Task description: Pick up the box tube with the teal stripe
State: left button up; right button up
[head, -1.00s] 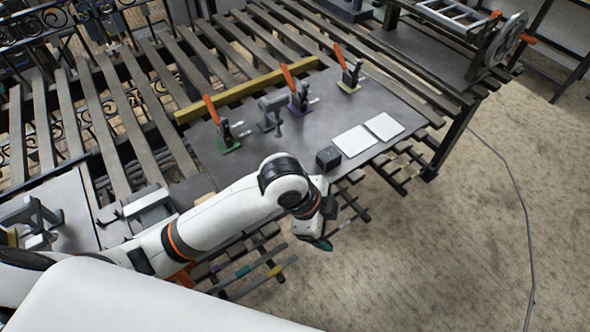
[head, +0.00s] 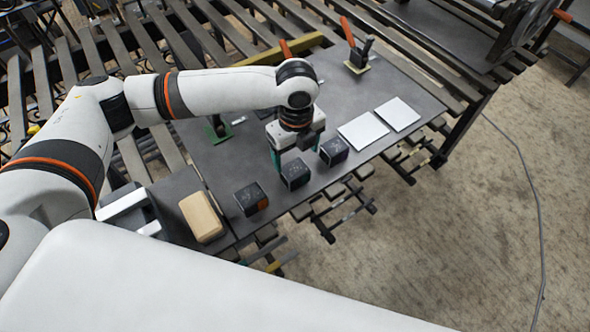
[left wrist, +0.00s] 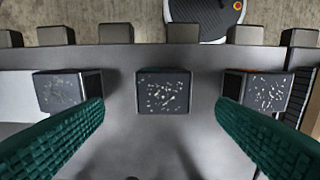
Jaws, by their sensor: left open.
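My left gripper (head: 296,158) is open and empty above the front of the table, pointing down. In the left wrist view its green textured fingers (left wrist: 161,112) stand apart on either side of a dark speckled cube (left wrist: 163,88), which is not gripped. My right gripper is not in view.
Two more dark cubes (head: 251,198) (head: 334,151) stand along the front edge of the grey table (head: 420,95). White plates (head: 363,132), an orange-handled clamp (head: 357,50) and a tan block (head: 201,217) are nearby. Open floor lies at the right.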

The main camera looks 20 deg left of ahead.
aim_at(295, 169)
pick_arm(q)
notch_tip(295, 169, down, 2)
jog(key=shift+f, duration=0.1)
jog(key=shift+s+f+p, duration=0.1)
jog(key=shift+f+p, duration=0.35)
jog(key=shift+f, duration=0.15)
notch_tip(295, 169, down, 4)
jog(key=shift+s+a+r+p, duration=0.1)
jog(key=shift+s+r+p, duration=0.1)
jog(key=shift+p, duration=0.3)
jog(key=shift+w+f, duration=0.1)
jog(key=shift+f, duration=0.25)
jog(key=shift+c, duration=0.2)
jog(key=c, duration=1.2)
